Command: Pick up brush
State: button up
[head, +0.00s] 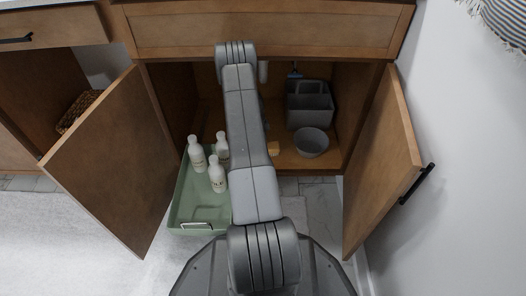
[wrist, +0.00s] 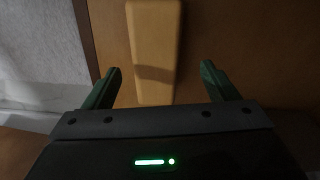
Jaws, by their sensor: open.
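A tan, smooth, oblong block (wrist: 155,35) lies between and beyond my fingertips in the wrist view. It may be the back of the brush; no bristles show, so I cannot tell. My gripper (wrist: 161,69) is open, with one green finger on each side of the block's near end and a visible gap to both. A small tan piece (head: 273,148) shows on the cabinet floor in the head view, partly hidden by my arm. My gripper is hidden behind the arm there.
The cabinet has its left door (head: 108,160) and right door (head: 383,165) open. A grey caddy (head: 310,104) and grey bowl (head: 312,142) stand inside at right. A green tray (head: 203,217) with several white bottles (head: 217,175) is at left.

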jog(key=f, duration=0.2)
jog(key=d+f+b, duration=0.1)
jog(key=f, duration=0.2)
jog(key=shift+s, duration=0.2)
jog(key=shift+r, duration=0.15)
jog(key=shift+c, duration=0.2)
jog(key=c, duration=1.1)
jog(key=shift+r, duration=0.1)
